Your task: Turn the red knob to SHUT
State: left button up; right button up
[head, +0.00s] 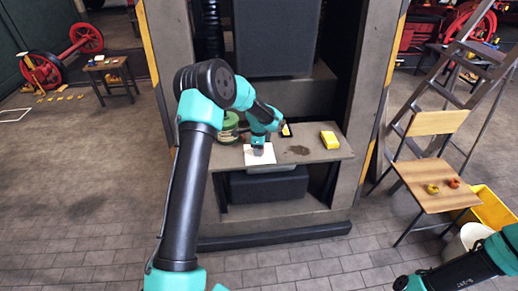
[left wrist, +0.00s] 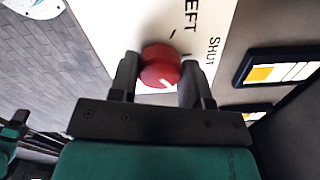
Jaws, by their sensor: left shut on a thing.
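The red knob (left wrist: 160,66) shows in the left wrist view as a round red cap with a white pointer mark on its lower right. It sits on a white plate (left wrist: 122,22) with the printed letters "EFT" and "SHUT". My left gripper (left wrist: 159,75) has one finger on each side of the knob and is shut on it. In the head view the left gripper (head: 258,151) is over the white plate (head: 259,160) on the grey shelf, and the knob is hidden there. My right arm shows at the lower right of the head view; its gripper fingers cannot be made out.
A yellow block (head: 329,140) and a dark stain lie on the shelf (head: 315,155) to the right. A green round tin (head: 229,127) stands left of the gripper. A wooden chair (head: 437,183) with small items, a yellow crate (head: 491,207) and a ladder stand at the right.

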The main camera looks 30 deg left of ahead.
pick_arm(q)
jog(key=n, duration=1.1)
dwell(0.3)
jog(key=shift+n, duration=0.3)
jog(key=o, duration=0.9)
jog(key=shift+r, duration=0.15)
notch_tip(320, 180, up, 17)
jog(key=shift+r, duration=0.1)
